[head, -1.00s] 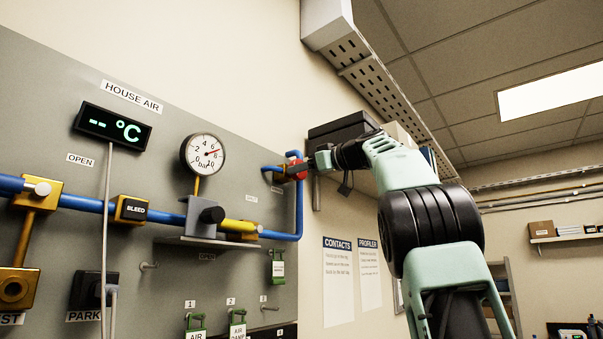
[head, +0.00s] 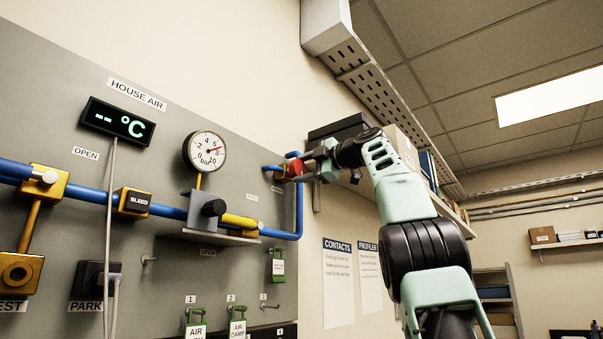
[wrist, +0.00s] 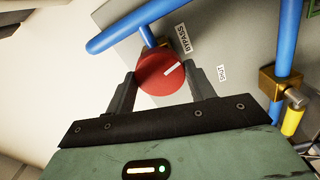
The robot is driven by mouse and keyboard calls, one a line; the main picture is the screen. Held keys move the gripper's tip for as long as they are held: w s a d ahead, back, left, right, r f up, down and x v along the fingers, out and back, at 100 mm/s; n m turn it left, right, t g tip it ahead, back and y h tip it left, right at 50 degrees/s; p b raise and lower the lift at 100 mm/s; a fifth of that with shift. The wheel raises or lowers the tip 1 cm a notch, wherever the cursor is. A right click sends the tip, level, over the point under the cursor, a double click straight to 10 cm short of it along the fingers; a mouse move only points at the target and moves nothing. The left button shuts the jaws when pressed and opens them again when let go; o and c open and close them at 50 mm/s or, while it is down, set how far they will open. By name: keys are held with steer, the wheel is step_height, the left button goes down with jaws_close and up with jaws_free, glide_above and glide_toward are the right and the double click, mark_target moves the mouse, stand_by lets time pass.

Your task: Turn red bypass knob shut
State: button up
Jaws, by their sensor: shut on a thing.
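The red bypass knob (head: 296,167) sits on the blue pipe at the upper right of the grey panel. In the wrist view the round red knob (wrist: 160,73) has a white pointer line, which slants toward the upper right of that picture. My gripper (wrist: 161,85) has one dark finger on each side of the knob and is shut on it. In the head view my gripper (head: 306,167) reaches the knob from the right. A "BYPASS" label (wrist: 183,38) and a "SHUT" label (wrist: 221,73) are on the panel beside the knob.
Blue pipe (head: 299,205) runs down beside the knob and along the panel. A pressure gauge (head: 205,151) and a "BLEED" block (head: 132,203) are to the left. A shelf with boxes (head: 400,145) is behind my arm.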

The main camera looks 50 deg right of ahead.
steer(key=n, duration=0.6)
steer(key=o, duration=0.9)
steer(key=shift+m, duration=0.3)
steer(key=m, duration=0.2)
steer(key=shift+m, duration=0.4)
steer(key=m, duration=0.4)
steer(key=shift+m, duration=0.3)
steer(key=shift+m+p, duration=0.3)
steer(key=shift+m, duration=0.8)
